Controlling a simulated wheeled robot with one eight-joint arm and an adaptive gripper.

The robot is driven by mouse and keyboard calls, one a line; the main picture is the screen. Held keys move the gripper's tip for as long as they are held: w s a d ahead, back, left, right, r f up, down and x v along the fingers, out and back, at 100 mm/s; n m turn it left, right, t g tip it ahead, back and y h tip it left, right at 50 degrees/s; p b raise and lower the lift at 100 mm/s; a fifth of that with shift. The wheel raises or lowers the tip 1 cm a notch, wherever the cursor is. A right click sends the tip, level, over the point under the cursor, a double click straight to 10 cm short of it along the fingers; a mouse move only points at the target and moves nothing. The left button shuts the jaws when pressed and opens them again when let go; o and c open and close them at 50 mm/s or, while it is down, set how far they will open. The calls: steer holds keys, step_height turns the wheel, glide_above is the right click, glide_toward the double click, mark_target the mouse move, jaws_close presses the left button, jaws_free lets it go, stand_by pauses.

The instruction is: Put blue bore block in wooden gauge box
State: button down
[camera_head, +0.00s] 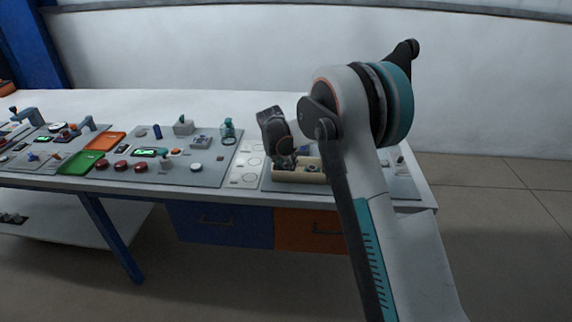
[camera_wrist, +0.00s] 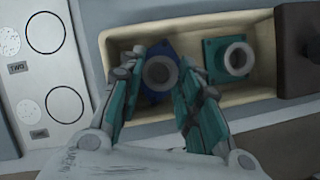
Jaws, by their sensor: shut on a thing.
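The wooden gauge box (camera_wrist: 262,28) is a long, shallow, pale tray in the wrist view. It also shows in the head view (camera_head: 290,176), partly behind my arm. The blue bore block (camera_wrist: 160,76) has a grey ring on top and sits at the left part of the box opening, within its walls. My gripper (camera_wrist: 156,84) is shut on the blue block, one finger on each side. I cannot tell whether the block touches the box floor. A green bore block (camera_wrist: 230,60) with a grey ring stands in the box, to the right of the blue one.
A white panel (camera_wrist: 45,70) with printed circles lies left of the box. A dark brown block (camera_wrist: 297,50) is at the box's right end. In the head view, a grey board with red buttons (camera_head: 140,167) and green and orange trays (camera_head: 80,163) lie farther left.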

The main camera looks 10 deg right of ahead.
steer(key=c, duration=1.1)
jaws_free()
steer(key=shift+f, duration=0.1)
